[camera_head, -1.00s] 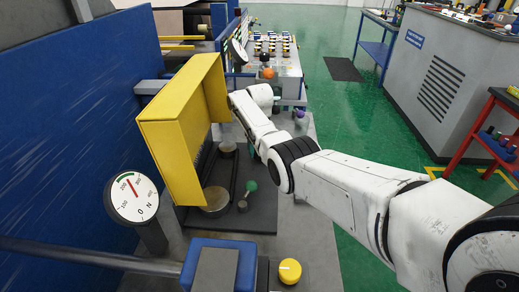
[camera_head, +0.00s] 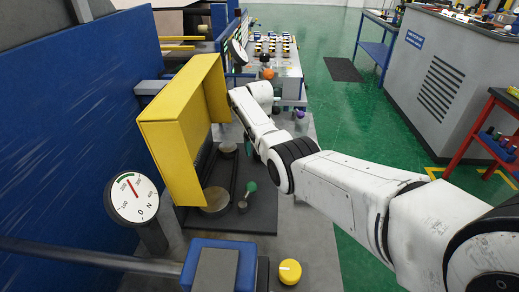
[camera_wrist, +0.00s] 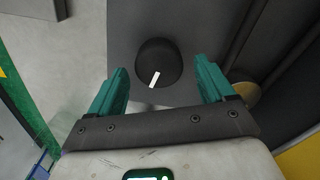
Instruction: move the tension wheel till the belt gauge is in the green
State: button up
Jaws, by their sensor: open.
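A black round knob (camera_wrist: 157,62) with a white mark, which looks like the tension wheel, sits on a grey plate in the wrist view. My gripper (camera_wrist: 160,66) is open, with its teal fingers on either side of the knob and gaps showing between. I cannot tell how high the fingers are above the plate.
A raised yellow cover (camera_head: 170,150) stands left of my arm, over rollers and a green-knobbed lever (camera_head: 251,186). A yellow knob (camera_head: 290,271) is at the front. A blue panel (camera_head: 60,130) walls the left side.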

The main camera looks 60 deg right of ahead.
notch_tip(320, 180, up, 10)
jog(key=shift+f+b, duration=0.15)
jog(key=shift+b, duration=0.15)
dwell(0.7)
